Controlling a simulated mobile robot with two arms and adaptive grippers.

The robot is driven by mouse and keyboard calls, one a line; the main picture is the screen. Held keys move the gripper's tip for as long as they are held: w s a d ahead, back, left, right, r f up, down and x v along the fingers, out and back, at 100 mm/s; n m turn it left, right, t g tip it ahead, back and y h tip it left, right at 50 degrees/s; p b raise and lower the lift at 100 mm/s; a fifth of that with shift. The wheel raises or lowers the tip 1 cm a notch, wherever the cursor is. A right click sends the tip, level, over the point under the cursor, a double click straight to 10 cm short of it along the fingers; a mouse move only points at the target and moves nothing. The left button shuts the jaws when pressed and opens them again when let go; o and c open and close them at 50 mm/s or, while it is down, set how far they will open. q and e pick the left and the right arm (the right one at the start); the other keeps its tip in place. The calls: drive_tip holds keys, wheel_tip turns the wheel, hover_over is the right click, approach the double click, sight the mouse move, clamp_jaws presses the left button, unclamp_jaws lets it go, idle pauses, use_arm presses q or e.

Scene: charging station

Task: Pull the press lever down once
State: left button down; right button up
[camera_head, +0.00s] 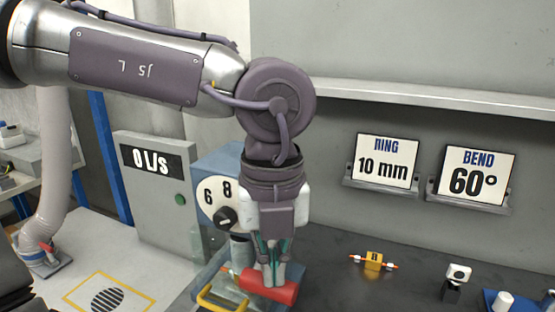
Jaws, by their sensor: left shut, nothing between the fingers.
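A blue machine (207,166) with a black knob on a white dial marked 6 and 8 stands at center, partly hidden behind my left arm. A red cylindrical grip (284,293), which looks like the press lever's handle, lies nearly level in front of its base. My left gripper (272,279) points down with its fingers shut and empty. Its fingertips are at the red grip and overlap it in the picture; I cannot tell whether they touch. The lever's arm is mostly hidden behind the gripper. My right gripper is not in view.
A yellow handle (222,301) is left of the red grip. A grey cabinet (158,215) reading 0 L/S stands behind left. A small yellow-and-red part (373,261) lies on the dark bench (404,284). Signs reading 10 mm (386,163) and 60° (474,178) sit on wall ledges.

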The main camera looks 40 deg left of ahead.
use_arm(q)
drive_tip(key=shift+s+r+p, duration=0.15)
drive_tip(key=shift+r+p, duration=0.65)
drive_tip(key=shift+r, duration=0.45)
drive_tip(key=shift+r+p, duration=0.85)
drive_tip(key=shift+r, duration=0.4)
drive_tip(key=shift+w+r+p, duration=0.15)
drive_tip(key=shift+r+p, duration=0.25)
drive_tip(key=shift+r, duration=0.15)
drive_tip(key=shift+w+r+p, duration=0.15)
drive_tip(key=shift+r+p, duration=0.2)
drive_tip(key=shift+r, duration=0.15)
drive_tip(key=w+r+p, duration=0.3)
drive_tip(key=r+p, duration=0.7)
drive_tip(key=r, duration=0.3)
drive_tip(key=shift+a+r, duration=0.2)
drive_tip(key=shift+a, duration=0.2)
drive_tip(key=shift+w, duration=0.1)
